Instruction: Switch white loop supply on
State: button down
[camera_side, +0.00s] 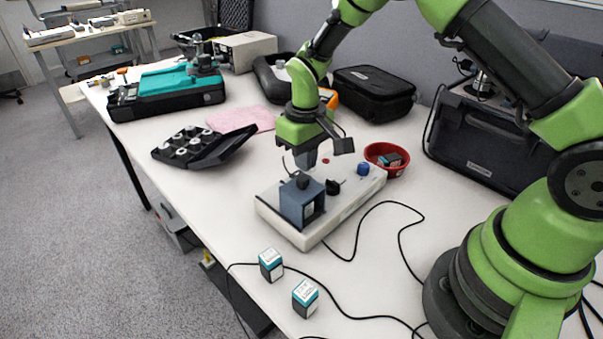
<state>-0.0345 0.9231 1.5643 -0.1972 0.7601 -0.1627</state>
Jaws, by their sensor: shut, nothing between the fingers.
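A low off-white box (345,203) stands on the table below my arm; it looks like the loop supply, though no label on it can be read. On its top are a blue-grey block (298,205), a black knob (333,187), a blue knob (363,169) and a small red part (326,161). My gripper (307,168) is shut and empty, pointing down over the rear left part of the box, close behind the blue-grey block. I cannot tell whether it touches the box. The state of any switch is too small to tell.
Two small teal-and-white boxes (271,264) (305,298) and black cables (370,316) lie in front. A red bowl (392,170) stands right of the box. An open black case (205,148) of weights, a pink cloth (240,119) and a teal machine (167,92) are left and behind.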

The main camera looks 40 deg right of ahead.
jog(key=shift+f, duration=1.25)
dwell(0.9)
jog(key=shift+r, duration=3.55)
jog(key=s+r+m+t+y, duration=0.1)
jog(key=s+r+t, duration=0.1)
jog(key=s+r, duration=0.35)
jog(key=s+r+m+t, duration=0.1)
jog(key=s+r, duration=0.1)
jog(key=r, duration=0.7)
jog(key=s+r+m+t, duration=0.1)
jog(key=s+r+t, duration=0.1)
jog(key=s, duration=0.5)
jog(key=s+a+r+m+t+y, duration=0.1)
jog(key=s+r+t, duration=0.1)
jog(key=s, duration=0.5)
jog(key=shift+s+a+r, duration=0.2)
jog(key=shift+r, duration=0.1)
